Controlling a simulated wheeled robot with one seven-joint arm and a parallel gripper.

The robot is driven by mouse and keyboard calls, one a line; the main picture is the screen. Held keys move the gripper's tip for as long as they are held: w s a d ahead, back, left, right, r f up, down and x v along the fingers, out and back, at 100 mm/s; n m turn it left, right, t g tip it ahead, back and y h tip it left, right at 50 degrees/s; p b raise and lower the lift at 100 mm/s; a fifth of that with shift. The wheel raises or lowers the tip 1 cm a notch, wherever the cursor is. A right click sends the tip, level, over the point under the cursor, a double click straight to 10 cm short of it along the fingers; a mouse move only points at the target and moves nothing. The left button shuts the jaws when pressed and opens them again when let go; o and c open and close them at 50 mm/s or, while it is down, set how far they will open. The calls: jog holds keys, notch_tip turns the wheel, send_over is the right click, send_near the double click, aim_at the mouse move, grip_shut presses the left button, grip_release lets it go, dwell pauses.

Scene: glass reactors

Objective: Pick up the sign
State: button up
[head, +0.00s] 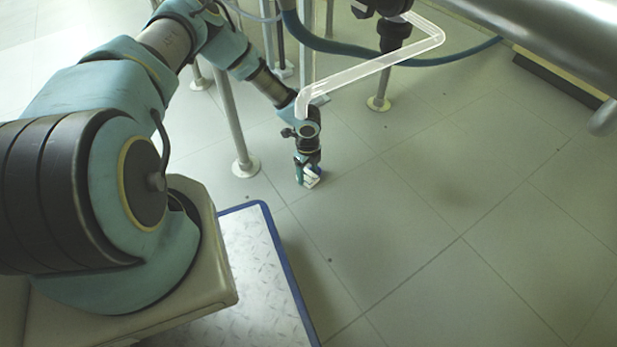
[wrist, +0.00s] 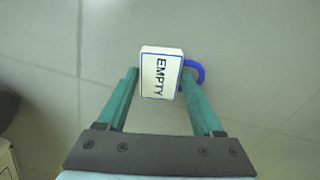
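The sign (wrist: 160,72) is a small white block with a blue border and the word EMPTY, with a blue hook (wrist: 196,72) on its right side in the wrist view. It lies between the two green fingers of my gripper (wrist: 161,88). The left finger is close to its left edge and the right finger is at its right edge by the hook; I cannot tell whether both touch it. In the head view my gripper (head: 307,177) points down near the floor, with the white and blue sign (head: 313,177) at its fingertips, partly hidden.
Metal posts with round feet (head: 246,167) stand on the tiled floor (head: 450,230) behind and left of my gripper. A clear glass pipe (head: 385,62) passes close above my wrist. A blue-green hose (head: 440,61) runs behind. The floor to the right is open.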

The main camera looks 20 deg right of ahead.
aim_at(308, 175)
grip_shut()
dwell(0.3)
jog(key=shift+r, duration=0.2)
jog(key=shift+r, duration=0.25)
notch_tip(308, 175, up, 3)
jog(key=p, duration=0.2)
jog(key=shift+r+p, duration=0.2)
jog(key=shift+p, duration=0.2)
jog(key=s+a+p, duration=0.1)
jog(key=a, duration=0.5)
jog(key=s+a+p, duration=0.1)
jog(key=a+p, duration=0.1)
jog(key=a, duration=0.3)
jog(key=s+a+p, duration=0.1)
jog(key=a, duration=0.5)
jog(key=shift+s+a+f, duration=0.3)
jog(key=shift+a+f, duration=0.05)
jog(key=shift+f, duration=0.05)
